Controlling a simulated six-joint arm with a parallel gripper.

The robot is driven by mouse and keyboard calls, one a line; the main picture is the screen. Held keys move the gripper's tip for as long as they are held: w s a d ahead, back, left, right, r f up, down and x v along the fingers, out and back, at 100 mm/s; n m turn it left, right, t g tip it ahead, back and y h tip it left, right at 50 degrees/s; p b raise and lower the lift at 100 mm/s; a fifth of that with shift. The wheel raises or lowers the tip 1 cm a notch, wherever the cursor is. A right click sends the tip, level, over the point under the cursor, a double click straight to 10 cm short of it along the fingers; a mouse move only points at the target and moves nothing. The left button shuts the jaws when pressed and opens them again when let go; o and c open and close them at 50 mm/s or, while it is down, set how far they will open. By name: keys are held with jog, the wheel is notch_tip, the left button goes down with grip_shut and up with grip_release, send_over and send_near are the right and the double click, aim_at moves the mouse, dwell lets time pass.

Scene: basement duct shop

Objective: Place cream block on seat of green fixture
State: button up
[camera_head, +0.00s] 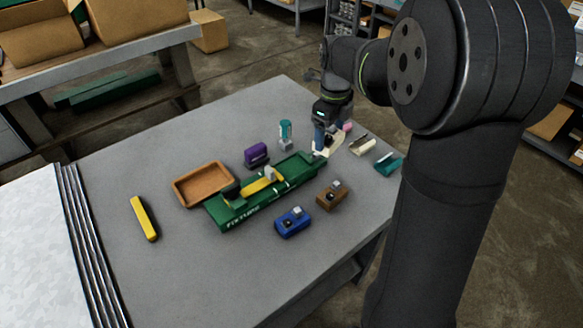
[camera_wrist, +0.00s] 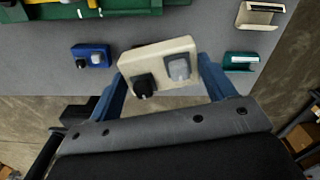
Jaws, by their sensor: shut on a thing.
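The cream block (camera_wrist: 158,53) is between the two blue fingers of my gripper (camera_wrist: 163,72) in the wrist view. A black knob and a grey square button are on the side facing the camera. In the head view, my gripper (camera_head: 322,138) holds the cream block (camera_head: 330,146) near the right end of the green fixture (camera_head: 228,212); I cannot tell the gap between them. The fixture is long, marked FIXTURE, and carries a yellow bar, a black part and a light upright part. Its edge shows at the top left of the wrist view (camera_wrist: 130,6). I cannot make out the seat clearly.
Around the fixture are a blue block (camera_head: 292,223), a brown block (camera_head: 332,195), a purple block (camera_head: 256,153), a brown tray (camera_head: 177,186) and a teal-topped piece (camera_head: 285,133). A cream holder (camera_head: 362,147) and teal holder (camera_head: 388,165) stand right. A yellow bar (camera_head: 144,218) lies left.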

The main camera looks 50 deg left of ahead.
jog(key=d+m, duration=0.1)
jog(key=m, duration=0.1)
jog(key=shift+w+d+m, duration=0.15)
jog(key=shift+d+m, duration=0.25)
jog(key=shift+a, duration=0.1)
send_over(291, 168)
notch_tip(291, 168, down, 7)
jog(key=shift+w+r, duration=0.1)
jog(key=shift+f, duration=2.05)
jog(key=shift+f, duration=0.15)
jog(key=o, duration=1.1)
